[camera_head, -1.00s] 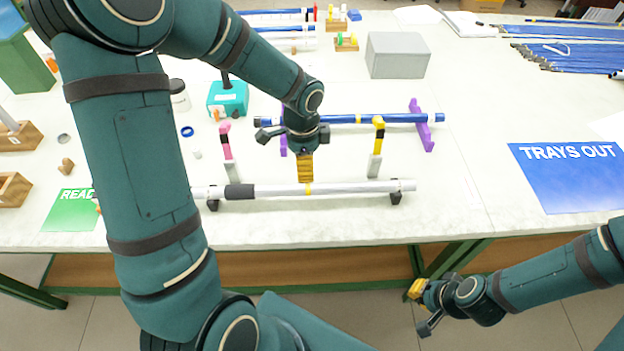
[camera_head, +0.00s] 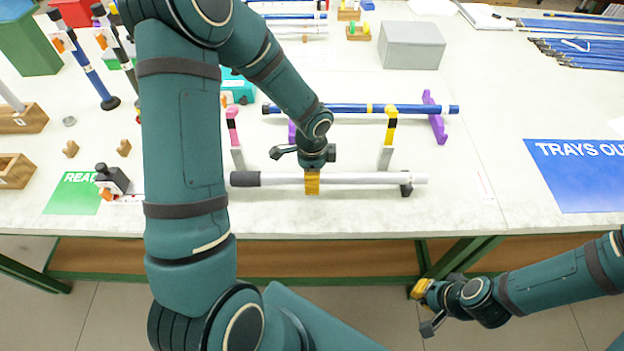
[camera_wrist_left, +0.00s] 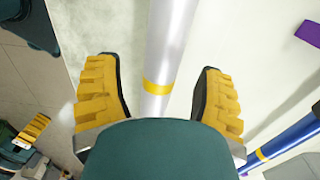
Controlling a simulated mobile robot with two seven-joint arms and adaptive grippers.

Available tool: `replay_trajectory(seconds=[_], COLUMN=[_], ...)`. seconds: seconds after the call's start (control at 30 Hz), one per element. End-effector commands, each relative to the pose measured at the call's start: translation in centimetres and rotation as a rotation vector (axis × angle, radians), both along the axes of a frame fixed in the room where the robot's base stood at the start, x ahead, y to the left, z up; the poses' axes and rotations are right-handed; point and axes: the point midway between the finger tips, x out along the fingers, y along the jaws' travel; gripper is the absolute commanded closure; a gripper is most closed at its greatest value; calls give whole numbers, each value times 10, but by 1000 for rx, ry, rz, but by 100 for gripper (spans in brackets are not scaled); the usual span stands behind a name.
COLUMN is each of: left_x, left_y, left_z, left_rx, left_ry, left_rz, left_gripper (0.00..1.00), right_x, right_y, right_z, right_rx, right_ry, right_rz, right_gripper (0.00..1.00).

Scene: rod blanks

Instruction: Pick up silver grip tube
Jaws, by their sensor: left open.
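The silver tube (camera_head: 370,178) lies level across supports near the table's front edge, with a black grip (camera_head: 246,179) at its left end. My left gripper (camera_head: 312,184) is at the tube, near its middle. In the left wrist view the tube (camera_wrist_left: 170,45), with a yellow band (camera_wrist_left: 157,87), runs between the two open yellow fingers (camera_wrist_left: 158,95), with a gap on each side. My right gripper (camera_head: 422,308) hangs low in front of the table, away from the tube; its finger opening is too small to judge.
A blue tube (camera_head: 350,108) rests on purple supports (camera_head: 435,118) behind the silver one. A pink-topped post (camera_head: 233,130) and a yellow-topped post (camera_head: 390,130) stand between them. A grey box (camera_head: 412,45) is at the back.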

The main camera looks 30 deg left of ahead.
Motion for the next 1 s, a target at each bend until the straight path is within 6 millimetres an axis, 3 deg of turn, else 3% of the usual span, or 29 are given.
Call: replay_trajectory(seconds=[0.13,0.37,0.57,0.6,0.87,1.0], left_x=[0,0,0,0,0,1], left_y=[0,0,0,0,0,0], left_z=[-20,-20,-20,-20,-19,-8], left_rx=[0,0,0,0,0,1], left_ry=[1,-1,-1,-1,-1,-3], left_rz=[-2,0,0,0,0,1], left_gripper=[31,31,96,100,100,100], right_x=[-2,-2,-2,-2,-2,-1], right_y=[0,0,0,0,0,0], right_z=[-6,-5,-5,-5,-5,-1], right_rx=[0,1,1,1,0,0], right_ry=[4,5,5,5,4,2], right_rz=[3,4,3,3,3,2], right_gripper=[100,100,100,100,100,100])
